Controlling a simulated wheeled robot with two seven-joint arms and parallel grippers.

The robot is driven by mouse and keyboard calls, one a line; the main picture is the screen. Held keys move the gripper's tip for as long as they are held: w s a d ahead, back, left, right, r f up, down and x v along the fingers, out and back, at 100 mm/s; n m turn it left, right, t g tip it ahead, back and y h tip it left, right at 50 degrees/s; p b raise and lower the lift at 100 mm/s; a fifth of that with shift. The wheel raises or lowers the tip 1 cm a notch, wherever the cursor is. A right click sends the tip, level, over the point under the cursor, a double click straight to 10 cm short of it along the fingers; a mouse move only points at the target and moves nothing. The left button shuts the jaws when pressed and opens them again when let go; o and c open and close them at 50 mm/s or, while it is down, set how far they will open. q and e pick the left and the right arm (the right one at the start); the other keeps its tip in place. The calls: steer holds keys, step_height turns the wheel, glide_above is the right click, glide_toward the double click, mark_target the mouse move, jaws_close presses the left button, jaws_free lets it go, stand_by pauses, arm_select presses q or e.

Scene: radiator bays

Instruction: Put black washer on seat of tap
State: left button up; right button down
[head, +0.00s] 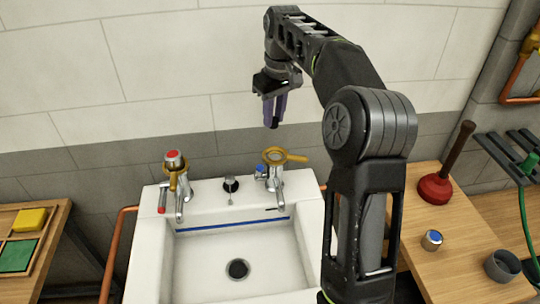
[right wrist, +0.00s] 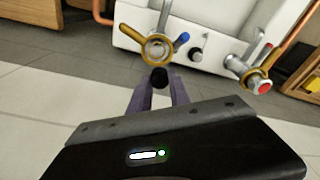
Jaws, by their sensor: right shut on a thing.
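My right gripper (head: 273,112) hangs above and behind the right-hand tap, fingers pointing down. Its purple fingers (right wrist: 158,92) are shut on a small black washer (right wrist: 159,77), which also shows as a dark tip in the head view (head: 274,123). The right-hand tap (head: 276,178) has a blue lever and a brass ring with a handle around its top. In the right wrist view the tap's round top (right wrist: 158,47) lies just beyond the washer, with a gap seen from the head. The seat inside is too small to make out. My left gripper is out of view.
The left-hand tap (head: 174,172) has a red top and a brass ring. Both taps stand on a white sink (head: 158,250). A blue-topped cap (head: 433,240), a plunger (head: 437,188) and a grey cup (head: 503,265) stand on the right bench. A tray (head: 50,236) is at left.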

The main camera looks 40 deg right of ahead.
steer(key=shift+s+d+m, duration=0.2)
steer(key=shift+s+m, duration=0.1)
steer(key=shift+s, duration=0.1)
steer(key=shift+a+m, duration=0.15)
steer(key=shift+m, duration=0.15)
glide_above(274, 156)
steer(key=shift+s+f, duration=0.15)
steer(key=shift+f, duration=1.45)
steer(key=shift+s+f, duration=0.1)
steer(key=shift+f, duration=1.45)
steer(key=shift+f+p, duration=0.5)
steer(key=shift+f, duration=1.4)
